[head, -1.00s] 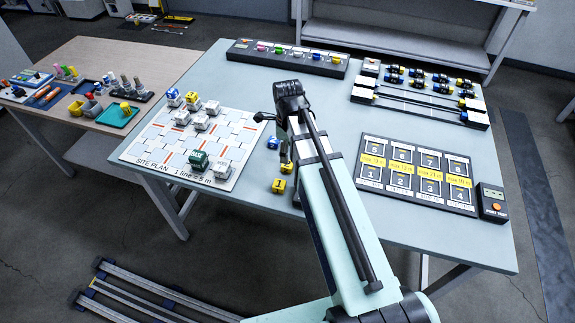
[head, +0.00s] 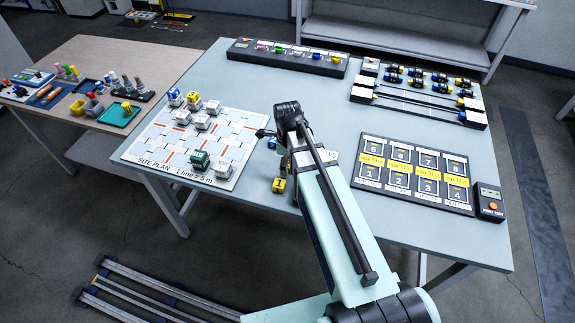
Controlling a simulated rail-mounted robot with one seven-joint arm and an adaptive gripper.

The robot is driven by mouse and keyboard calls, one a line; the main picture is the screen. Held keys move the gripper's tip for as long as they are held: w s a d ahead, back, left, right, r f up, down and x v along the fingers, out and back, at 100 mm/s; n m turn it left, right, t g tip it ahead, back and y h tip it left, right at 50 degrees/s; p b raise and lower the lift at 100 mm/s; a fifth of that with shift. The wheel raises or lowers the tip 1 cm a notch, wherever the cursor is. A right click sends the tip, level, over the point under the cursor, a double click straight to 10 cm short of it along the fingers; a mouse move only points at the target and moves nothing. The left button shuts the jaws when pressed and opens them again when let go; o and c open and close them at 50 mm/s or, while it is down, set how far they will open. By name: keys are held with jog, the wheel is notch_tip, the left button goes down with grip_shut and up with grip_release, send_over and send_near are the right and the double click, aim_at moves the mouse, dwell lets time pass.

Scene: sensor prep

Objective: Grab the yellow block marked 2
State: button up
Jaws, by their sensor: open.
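A small yellow block (head: 279,186) sits on the pale table (head: 330,205) just right of the site plan board. Its marking is too small to read. My gripper (head: 283,168) points down right beside and above this block, open; its fingers are small and dark, and I cannot tell whether they touch or straddle it. A second yellow block, which showed just behind the first, is now hidden by my gripper or arm. A blue block (head: 272,143) stands a little farther back, just left of my arm.
The site plan board (head: 150,153) on the left carries several white, yellow-topped and green blocks. A numbered panel (head: 415,205) and a small orange-buttoned box (head: 490,203) lie to the right. A dark strip (head: 288,66) and rails (head: 420,110) stand behind.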

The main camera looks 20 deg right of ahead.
jog(key=c, duration=1.1)
jog(key=shift+r, duration=0.2)
